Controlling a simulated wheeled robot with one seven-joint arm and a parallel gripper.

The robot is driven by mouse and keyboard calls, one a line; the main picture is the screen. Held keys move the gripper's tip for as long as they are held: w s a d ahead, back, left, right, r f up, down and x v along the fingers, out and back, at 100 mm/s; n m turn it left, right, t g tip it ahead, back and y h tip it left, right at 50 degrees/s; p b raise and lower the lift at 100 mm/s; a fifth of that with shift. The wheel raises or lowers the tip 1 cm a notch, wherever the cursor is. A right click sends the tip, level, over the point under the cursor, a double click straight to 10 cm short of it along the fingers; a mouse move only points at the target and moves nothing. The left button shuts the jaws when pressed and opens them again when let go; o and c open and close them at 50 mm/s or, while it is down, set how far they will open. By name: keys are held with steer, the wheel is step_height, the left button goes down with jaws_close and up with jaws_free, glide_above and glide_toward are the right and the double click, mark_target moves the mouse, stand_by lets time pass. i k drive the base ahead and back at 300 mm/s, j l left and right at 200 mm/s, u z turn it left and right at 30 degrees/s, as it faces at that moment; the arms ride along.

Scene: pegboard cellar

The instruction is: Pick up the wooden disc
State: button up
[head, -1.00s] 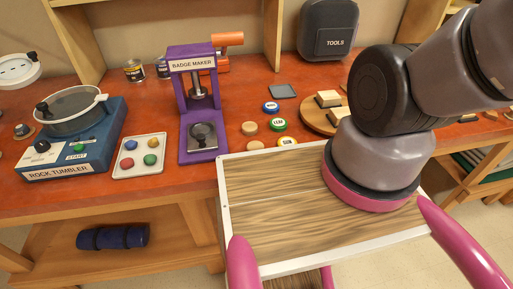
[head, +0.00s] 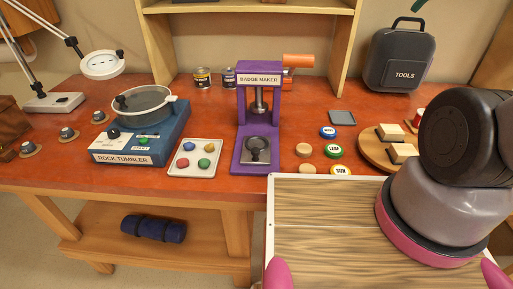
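Two small plain wooden discs lie on the red-brown bench top, right of the purple badge maker (head: 258,125). I cannot tell from looks which one is meant. My gripper is not in view. Only upper parts of my arm show, at the right, apart from the discs.

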mark_target(306, 168)
steer(key=k+j, duration=0.2)
steer(key=k, duration=0.25)
steer(key=k+j, duration=0.2)
steer(key=k, duration=0.3)
